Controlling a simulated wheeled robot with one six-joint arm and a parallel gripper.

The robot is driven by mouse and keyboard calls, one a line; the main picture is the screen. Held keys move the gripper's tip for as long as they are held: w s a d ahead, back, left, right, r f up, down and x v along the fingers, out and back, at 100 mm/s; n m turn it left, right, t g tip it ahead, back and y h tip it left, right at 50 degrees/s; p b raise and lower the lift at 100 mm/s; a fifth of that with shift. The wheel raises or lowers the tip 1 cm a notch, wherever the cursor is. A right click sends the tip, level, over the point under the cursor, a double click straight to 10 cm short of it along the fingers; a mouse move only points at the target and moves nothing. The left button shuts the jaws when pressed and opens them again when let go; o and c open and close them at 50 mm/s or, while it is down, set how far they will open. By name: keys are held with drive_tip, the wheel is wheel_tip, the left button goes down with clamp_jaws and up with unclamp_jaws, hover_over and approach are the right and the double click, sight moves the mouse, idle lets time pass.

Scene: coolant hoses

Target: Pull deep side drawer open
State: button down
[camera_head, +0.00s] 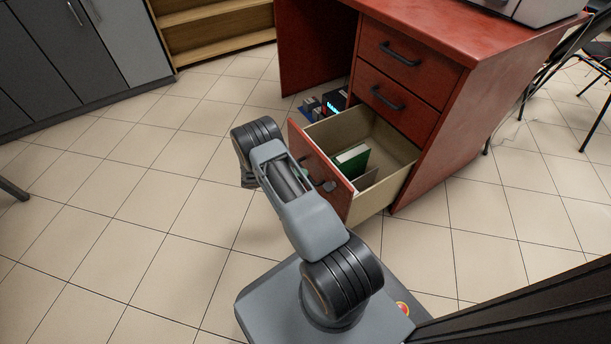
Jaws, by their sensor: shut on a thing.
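The deep side drawer (365,207) is the bottom one in the red desk (425,45) and stands well open. A green book or folder (351,162) and a thin divider show inside it. The drawer's dark handle (329,186) is on its red front panel (309,158). My gripper (318,182) is at this handle and shut on it. My own arm link hides most of the gripper and part of the drawer front.
Two smaller drawers (397,52) above are shut. Dark boxes (334,102) lie on the floor under the desk. Grey cabinets (60,45) and a wooden shelf (215,25) stand at the back. A chair (590,60) is at the right.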

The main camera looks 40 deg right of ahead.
drive_tip(key=shift+s+a+f, duration=0.1)
drive_tip(key=shift+a+f, duration=0.2)
drive_tip(key=shift+f, duration=0.1)
idle(0.3)
drive_tip(key=c, duration=1.5)
unclamp_jaws()
drive_tip(key=o, duration=0.4)
drive_tip(key=shift+d, duration=0.1)
drive_tip(key=shift+r, duration=0.1)
